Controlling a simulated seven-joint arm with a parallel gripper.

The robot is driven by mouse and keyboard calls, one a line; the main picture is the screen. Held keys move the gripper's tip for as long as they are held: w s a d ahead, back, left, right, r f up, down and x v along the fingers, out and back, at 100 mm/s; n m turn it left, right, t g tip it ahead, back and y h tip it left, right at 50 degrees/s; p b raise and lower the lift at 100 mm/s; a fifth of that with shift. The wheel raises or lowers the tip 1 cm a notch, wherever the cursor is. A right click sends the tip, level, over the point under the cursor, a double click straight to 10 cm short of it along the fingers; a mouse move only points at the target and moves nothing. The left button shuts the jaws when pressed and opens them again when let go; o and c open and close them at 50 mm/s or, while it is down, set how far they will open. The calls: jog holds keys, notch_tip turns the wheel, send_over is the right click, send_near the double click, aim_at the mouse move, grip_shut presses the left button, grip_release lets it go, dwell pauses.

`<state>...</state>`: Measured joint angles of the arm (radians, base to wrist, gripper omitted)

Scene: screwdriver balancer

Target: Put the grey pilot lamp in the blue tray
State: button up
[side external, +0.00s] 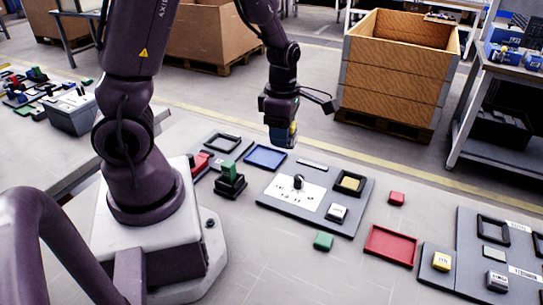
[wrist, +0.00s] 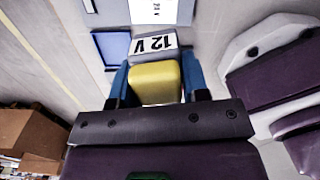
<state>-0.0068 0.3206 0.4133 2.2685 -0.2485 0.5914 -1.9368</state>
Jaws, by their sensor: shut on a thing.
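My gripper (side external: 283,138) is shut on a block with a yellow body (wrist: 155,82) and a pale grey face marked "12 V" (wrist: 153,47). It holds the block in the air near the blue tray. The blue tray (side external: 265,157) lies flat and looks empty; it also shows in the wrist view (wrist: 112,48), beyond the fingers and to the left. A small grey-topped block with a white label (side external: 338,213) sits on the grey panel, and a similar one (side external: 497,281) is at the far right. I cannot tell which piece is the grey pilot lamp.
The grey panel (side external: 318,216) carries a white card, a lever and a black frame. A green-and-black piece (side external: 230,180) stands left of it. A red tray (side external: 391,246), a red block (side external: 397,198), a green block (side external: 323,241) and a yellow-topped block (side external: 441,261) lie to the right and front.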

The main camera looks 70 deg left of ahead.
jog(key=shift+m, duration=0.7)
jog(key=s+a, duration=0.1)
jog(key=s, duration=0.2)
jog(key=s+a+f, duration=0.1)
jog(key=s+a, duration=0.1)
jog(key=s, duration=0.2)
jog(key=s+a, duration=0.2)
jog(key=s, duration=0.1)
jog(key=shift+s+a+f, duration=0.2)
jog(key=shift+s+f, duration=0.05)
jog(key=shift+s, duration=0.05)
jog(key=w+a+f, duration=0.4)
jog(key=w+a, duration=0.2)
jog(key=w, duration=0.1)
send_over(262, 157)
jog(key=shift+m, duration=0.4)
notch_tip(262, 157, down, 5)
jog(key=shift+s+d+f, duration=0.1)
jog(key=shift+d+f, duration=0.05)
jog(key=shift+f, duration=0.05)
jog(key=shift+w+a+f, duration=0.1)
jog(key=shift+f, duration=0.8)
jog(key=shift+w+a+f, duration=0.1)
jog(key=shift+f, duration=0.8)
jog(key=shift+f, duration=0.1)
